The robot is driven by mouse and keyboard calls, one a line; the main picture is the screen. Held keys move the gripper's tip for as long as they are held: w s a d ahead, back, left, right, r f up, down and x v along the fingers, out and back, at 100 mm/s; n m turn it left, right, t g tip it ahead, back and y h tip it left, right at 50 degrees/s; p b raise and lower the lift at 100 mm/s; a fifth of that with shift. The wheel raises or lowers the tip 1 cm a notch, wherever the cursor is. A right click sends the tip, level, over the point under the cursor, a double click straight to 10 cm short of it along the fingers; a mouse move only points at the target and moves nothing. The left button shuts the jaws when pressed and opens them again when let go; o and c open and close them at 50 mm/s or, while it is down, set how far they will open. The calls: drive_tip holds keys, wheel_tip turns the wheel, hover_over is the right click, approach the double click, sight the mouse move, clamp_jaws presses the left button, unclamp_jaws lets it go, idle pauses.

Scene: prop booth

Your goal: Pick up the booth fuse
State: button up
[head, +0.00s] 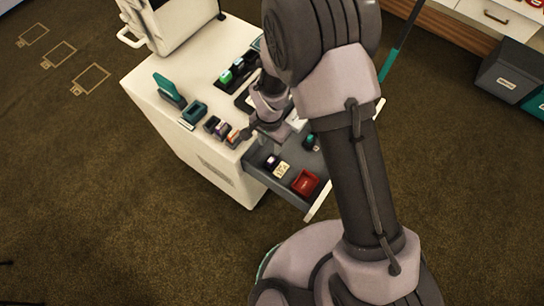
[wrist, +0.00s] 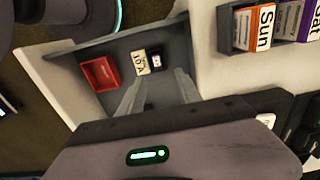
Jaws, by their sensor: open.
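The booth fuse appears to be the cream block marked "10 A" (wrist: 141,63). It lies in the open grey drawer (wrist: 173,48) beside a dark block with a white face (wrist: 156,61). In the head view the cream block (head: 282,169) sits between the dark block (head: 271,161) and a red open box (head: 305,183). My gripper (wrist: 160,80) is open, with its two grey fingers reaching over the drawer. In the wrist view the fingertips are just below the two blocks and apart from each other. Nothing shows between them. Their exact height above the drawer cannot be told.
The white cabinet (head: 165,115) carries several small day-labelled boxes near its edge, including an orange "Sun" box (wrist: 253,28). A teal holder (head: 193,113) stands behind them. The drawer's raised walls surround the blocks. Brown floor is open at left.

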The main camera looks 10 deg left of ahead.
drive_tip(key=b, duration=0.1)
hover_over(272, 159)
drive_tip(key=f, duration=0.4)
drive_tip(key=shift+w+a+f, duration=0.2)
drive_tip(key=shift+a+f, duration=0.05)
drive_tip(key=shift+f, duration=0.05)
drive_tip(key=f+b, duration=0.1)
drive_tip(key=f, duration=0.1)
drive_tip(key=f+b, duration=0.2)
drive_tip(key=f, duration=0.1)
drive_tip(key=shift+s+d+f, duration=0.1)
drive_tip(key=shift+s+d, duration=0.1)
clamp_jaws()
